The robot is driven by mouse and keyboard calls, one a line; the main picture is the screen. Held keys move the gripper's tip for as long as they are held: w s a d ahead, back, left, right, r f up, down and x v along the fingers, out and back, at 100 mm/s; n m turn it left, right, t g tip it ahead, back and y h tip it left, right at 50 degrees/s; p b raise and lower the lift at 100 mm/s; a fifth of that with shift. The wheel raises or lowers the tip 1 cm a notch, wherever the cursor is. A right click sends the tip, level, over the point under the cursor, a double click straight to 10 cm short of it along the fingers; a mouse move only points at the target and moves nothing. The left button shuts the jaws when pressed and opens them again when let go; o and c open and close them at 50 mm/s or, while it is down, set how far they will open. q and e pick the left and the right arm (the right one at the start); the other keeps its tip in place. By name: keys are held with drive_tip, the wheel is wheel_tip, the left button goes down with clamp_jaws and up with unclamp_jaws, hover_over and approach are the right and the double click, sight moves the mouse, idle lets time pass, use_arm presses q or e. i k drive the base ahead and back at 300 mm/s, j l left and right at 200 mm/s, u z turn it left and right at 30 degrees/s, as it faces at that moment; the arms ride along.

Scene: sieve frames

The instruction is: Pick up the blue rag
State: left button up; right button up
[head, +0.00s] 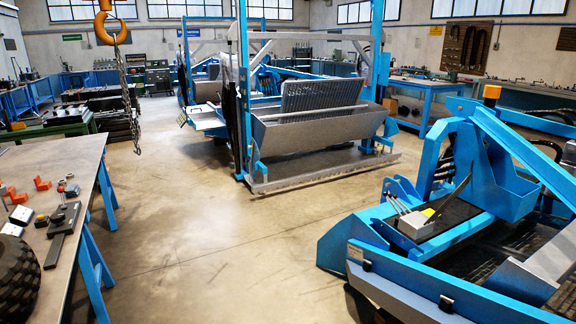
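I cannot make out a blue rag in the head view. A small dark bluish item (71,190) lies on the workbench at the left, but it is too small to identify. Neither of my grippers is in view.
The grey workbench (85,165) holds red parts (18,195), a black tool (62,222) and a tyre (18,275). A hook (110,28) with a chain hangs above. Blue machines stand at the centre (310,130) and right (430,265). The concrete floor (200,230) between is clear.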

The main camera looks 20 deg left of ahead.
sight(71, 190)
drive_tip(key=i+j+u, duration=0.15)
drive_tip(key=i+u, duration=0.7)
drive_tip(key=i+l+u, duration=0.15)
drive_tip(key=i+u, duration=0.25)
drive_tip(key=i, duration=0.15)
drive_tip(key=i+u, duration=0.15)
drive_tip(key=i, duration=0.6)
drive_tip(key=i+u, duration=0.1)
drive_tip(key=i, duration=0.65)
drive_tip(key=i+l+u, duration=0.15)
drive_tip(key=i, duration=0.6)
